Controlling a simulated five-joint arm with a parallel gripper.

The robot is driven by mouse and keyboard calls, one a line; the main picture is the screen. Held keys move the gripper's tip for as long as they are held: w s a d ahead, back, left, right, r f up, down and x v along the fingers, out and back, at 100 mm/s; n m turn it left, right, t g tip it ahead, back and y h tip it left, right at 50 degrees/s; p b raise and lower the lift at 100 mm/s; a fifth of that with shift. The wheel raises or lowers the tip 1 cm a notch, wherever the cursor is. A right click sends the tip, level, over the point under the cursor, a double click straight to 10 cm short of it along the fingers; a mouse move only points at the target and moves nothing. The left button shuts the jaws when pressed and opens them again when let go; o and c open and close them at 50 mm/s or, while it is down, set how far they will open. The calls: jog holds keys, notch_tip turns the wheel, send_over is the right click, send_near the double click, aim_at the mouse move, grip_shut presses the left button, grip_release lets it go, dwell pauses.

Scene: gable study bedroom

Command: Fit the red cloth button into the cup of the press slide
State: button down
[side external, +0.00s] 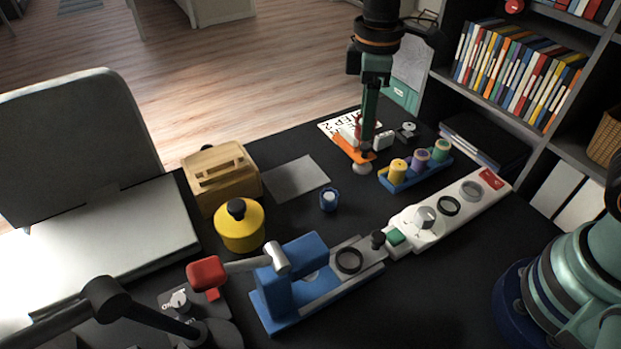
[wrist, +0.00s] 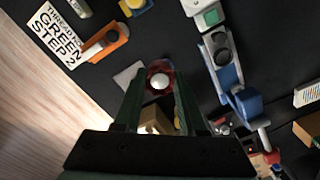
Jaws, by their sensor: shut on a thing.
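My gripper (side external: 366,156) is above the dark desk, pointing down; in the wrist view its two fingers (wrist: 159,92) are closed on a round red button (wrist: 152,69) with a pale, domed middle. In the side view a pale rounded thing shows just under the fingertips, and little red can be made out there. The blue press (side external: 291,284) stands at the front; its grey slide (side external: 371,272) points right and carries a dark ring-shaped cup (side external: 349,261). The press also shows in the wrist view (wrist: 228,77). The held button is apart from the slide.
A yellow pot (side external: 239,230), wooden box (side external: 221,177) and small blue-ringed cup (side external: 329,200) stand left of centre. A spool tray (side external: 416,176) and white strip (side external: 426,219) lie right. An orange item (side external: 346,149) is behind my gripper. A grey sheet (side external: 296,178) lies flat.

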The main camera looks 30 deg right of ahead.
notch_tip(320, 180, up, 2)
jog(key=shift+r, duration=0.2)
jog(key=s+a+r, duration=0.3)
jog(key=s+a, duration=0.7)
jog(key=s, duration=0.2)
notch_tip(320, 180, down, 20)
jog(key=shift+a+r, duration=0.1)
jog(key=shift+r, duration=0.1)
jog(key=shift+s+f, duration=0.1)
jog(key=shift+f, duration=0.05)
jog(key=shift+c, duration=2.4)
grip_release()
